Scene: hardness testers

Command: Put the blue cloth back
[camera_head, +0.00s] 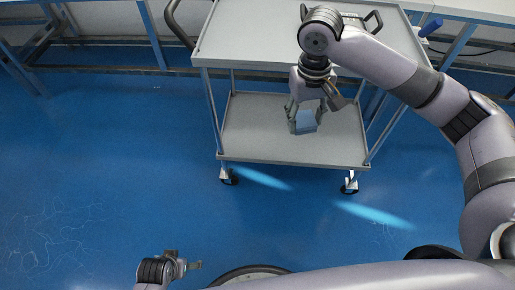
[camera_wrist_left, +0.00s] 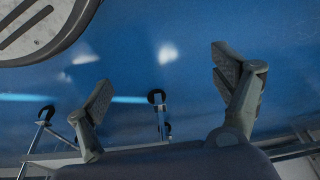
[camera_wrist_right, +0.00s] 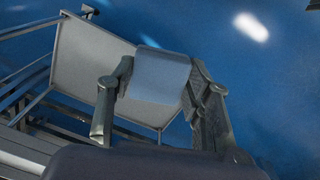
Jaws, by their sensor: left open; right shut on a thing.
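The blue cloth (camera_head: 306,122) is a small light-blue piece held between the fingers of my right gripper (camera_head: 309,108). In the head view, it appears in front of the lower shelf of the grey cart. In the right wrist view, the cloth (camera_wrist_right: 158,75) spans the gap between both fingers, with the cart behind it. I cannot tell whether it touches the shelf. My left gripper (camera_head: 186,265) is low at the bottom of the head view, away from the cart. In the left wrist view, its fingers (camera_wrist_left: 165,95) are wide apart with nothing between them.
The grey two-shelf cart (camera_head: 235,45) stands on wheels on the blue floor (camera_head: 110,190). Its lower shelf (camera_head: 250,140) looks bare. Blue-framed benches (camera_head: 150,32) stand behind. The floor left of the cart is clear.

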